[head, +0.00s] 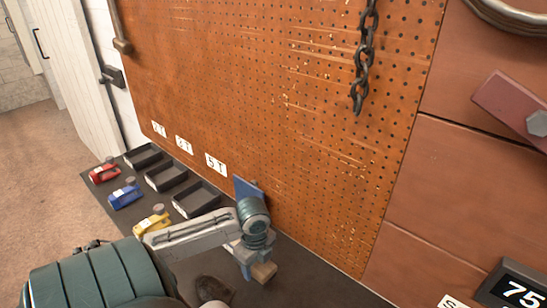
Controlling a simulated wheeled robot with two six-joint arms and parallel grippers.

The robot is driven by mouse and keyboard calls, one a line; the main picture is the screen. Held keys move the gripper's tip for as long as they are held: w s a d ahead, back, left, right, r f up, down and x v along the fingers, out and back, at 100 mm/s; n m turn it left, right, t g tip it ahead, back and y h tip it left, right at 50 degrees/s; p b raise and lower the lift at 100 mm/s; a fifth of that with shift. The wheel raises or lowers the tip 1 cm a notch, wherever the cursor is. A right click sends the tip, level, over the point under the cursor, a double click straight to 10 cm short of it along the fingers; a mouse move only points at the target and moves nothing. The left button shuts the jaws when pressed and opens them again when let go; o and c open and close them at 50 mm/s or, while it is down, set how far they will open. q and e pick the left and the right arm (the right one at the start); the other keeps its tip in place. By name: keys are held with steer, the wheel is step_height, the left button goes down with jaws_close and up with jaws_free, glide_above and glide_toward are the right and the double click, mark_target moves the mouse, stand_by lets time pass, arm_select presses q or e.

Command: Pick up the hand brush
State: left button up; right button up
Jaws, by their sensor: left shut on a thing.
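My left gripper (252,264) points down at the dark bench top, low in the middle of the head view. It is shut on a light wooden piece (264,273), which looks like part of the hand brush. Most of that piece is hidden behind the gripper, and I cannot make out bristles. I cannot tell whether it touches the bench. My right gripper is not in view.
An orange pegboard (270,90) rises behind the bench (318,277), with a chain (363,55) hanging on it. Black trays (198,199) and red (104,172), blue (125,196) and yellow (152,222) items stand left. A blue panel (243,187) is behind my wrist.

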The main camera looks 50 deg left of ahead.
arm_select(q)
steer(key=s, duration=0.1)
steer(key=s+a, duration=0.1)
steer(key=s, duration=0.1)
steer(key=s+a+p, duration=0.1)
steer(key=shift+s+a+r, duration=0.25)
steer(key=shift+s+r, duration=0.15)
steer(key=shift+s+a+p, duration=0.35)
steer(key=shift+s+p, duration=0.15)
steer(key=shift+s, duration=0.2)
